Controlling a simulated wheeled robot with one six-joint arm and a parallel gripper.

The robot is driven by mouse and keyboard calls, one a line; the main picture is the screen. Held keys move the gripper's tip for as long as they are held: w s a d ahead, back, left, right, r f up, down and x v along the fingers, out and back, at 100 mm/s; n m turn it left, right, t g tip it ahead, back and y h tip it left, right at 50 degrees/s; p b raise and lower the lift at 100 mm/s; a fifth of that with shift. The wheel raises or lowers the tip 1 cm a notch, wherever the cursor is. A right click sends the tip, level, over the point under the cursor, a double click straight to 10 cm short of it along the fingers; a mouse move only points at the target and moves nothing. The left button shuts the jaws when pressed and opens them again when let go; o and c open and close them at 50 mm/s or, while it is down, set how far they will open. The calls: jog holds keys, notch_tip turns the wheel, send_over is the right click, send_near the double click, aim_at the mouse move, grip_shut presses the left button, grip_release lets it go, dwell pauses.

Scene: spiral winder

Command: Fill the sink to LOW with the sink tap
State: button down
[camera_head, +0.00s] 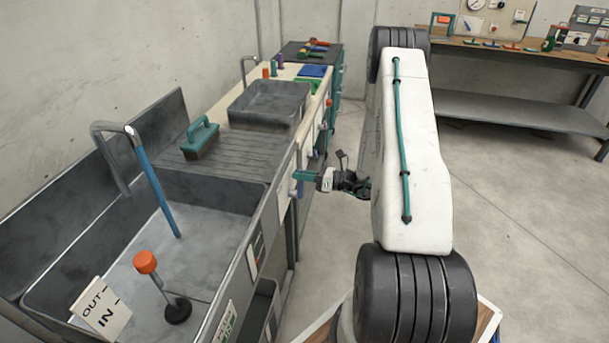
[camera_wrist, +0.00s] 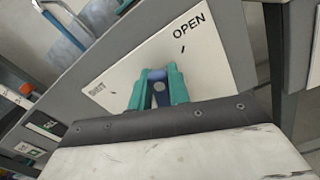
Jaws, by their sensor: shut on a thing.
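The large grey sink (camera_head: 60,262) is at the left in the head view. Its bent grey tap spout (camera_head: 108,160) stands over it. A blue stream (camera_head: 158,192) runs from the spout's end down to the sink floor; it also shows at the top left of the wrist view (camera_wrist: 66,24). No clear water level can be told. My gripper (camera_head: 299,177) is at the sink's front, its teal fingers (camera_wrist: 158,90) shut on a blue tap lever (camera_wrist: 159,98). Behind the lever is a white plate (camera_wrist: 212,62) marked OPEN and SHUT. The fingers partly hide the lever.
An orange-knobbed lever (camera_head: 146,263) with a black base stands in the sink by an OUT/IN sign (camera_head: 101,307). A gauge panel (camera_head: 255,252) is on the front wall. A green brush (camera_head: 201,137) lies on the drainboard. A second basin (camera_head: 268,104) is behind. Floor at right is clear.

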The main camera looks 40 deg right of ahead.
jog(key=c, duration=1.3)
grip_release()
jog(key=shift+v, duration=3.95)
